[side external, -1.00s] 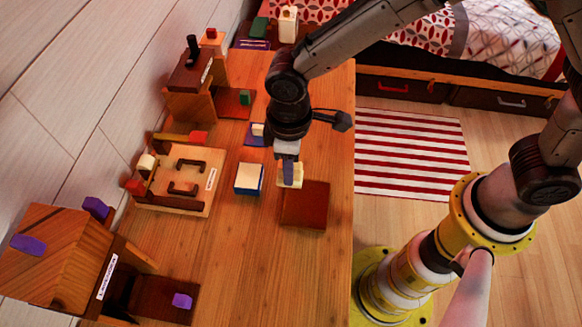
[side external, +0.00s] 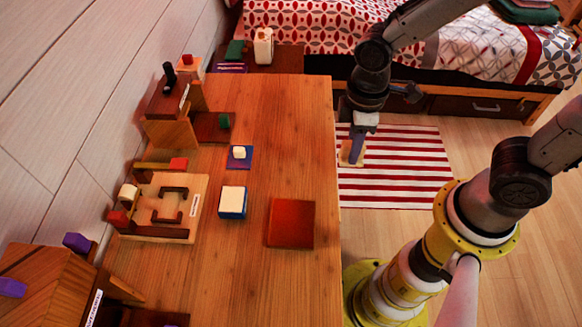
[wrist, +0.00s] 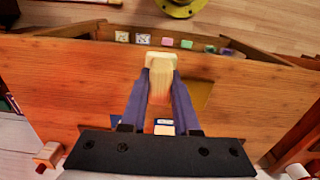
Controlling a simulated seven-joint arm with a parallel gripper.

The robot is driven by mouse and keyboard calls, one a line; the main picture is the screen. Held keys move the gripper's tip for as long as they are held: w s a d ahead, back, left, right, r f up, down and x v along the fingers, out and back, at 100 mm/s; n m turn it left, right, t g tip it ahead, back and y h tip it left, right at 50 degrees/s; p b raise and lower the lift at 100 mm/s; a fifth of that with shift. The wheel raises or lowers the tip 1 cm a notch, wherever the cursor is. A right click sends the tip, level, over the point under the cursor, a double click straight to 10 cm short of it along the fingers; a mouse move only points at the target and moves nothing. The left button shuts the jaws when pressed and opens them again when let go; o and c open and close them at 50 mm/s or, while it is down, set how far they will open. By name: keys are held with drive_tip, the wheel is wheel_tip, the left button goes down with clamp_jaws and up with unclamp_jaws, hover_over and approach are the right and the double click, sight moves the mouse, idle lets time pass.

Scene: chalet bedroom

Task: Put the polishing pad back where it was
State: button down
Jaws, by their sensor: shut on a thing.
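My gripper (side external: 356,138) is shut on a pale, cream-coloured block, which I take to be the polishing pad (side external: 350,156). In the side view it hangs past the table's right edge, over the striped rug. In the wrist view, my gripper's two fingers (wrist: 160,85) hold the pad (wrist: 161,62) between their tips. A reddish-brown square board (side external: 290,223) lies bare on the table (side external: 285,130), left of and nearer than my gripper. No label marks the pad's earlier place.
A white-topped blue block (side external: 233,202) and a small white piece on a purple square (side external: 239,155) are on the table. Wooden stands (side external: 172,205) line the wall side. A row of small coloured blocks (wrist: 168,42) shows in the wrist view.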

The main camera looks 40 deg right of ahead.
drive_tip(key=shift+w+d+r, duration=0.1)
drive_tip(key=shift+w+d, duration=0.05)
drive_tip(key=shift+w, duration=0.2)
drive_tip(key=w+a+f, duration=0.1)
drive_tip(key=w+f, duration=0.2)
drive_tip(key=w, duration=0.1)
drive_tip(key=w+a+f, duration=0.2)
drive_tip(key=w+f, duration=0.1)
drive_tip(key=w, duration=0.1)
drive_tip(key=w+a+f, duration=0.1)
drive_tip(key=w+f, duration=0.2)
drive_tip(key=w, duration=0.1)
drive_tip(key=shift+w+a+f, duration=0.2)
drive_tip(key=shift+w+f, duration=0.25)
drive_tip(key=shift+f, duration=1.5)
drive_tip(key=shift+f, duration=0.1)
drive_tip(key=c, duration=0.7)
unclamp_jaws()
drive_tip(key=shift+o, duration=0.2)
wheel_tip(320, 180, up, 12)
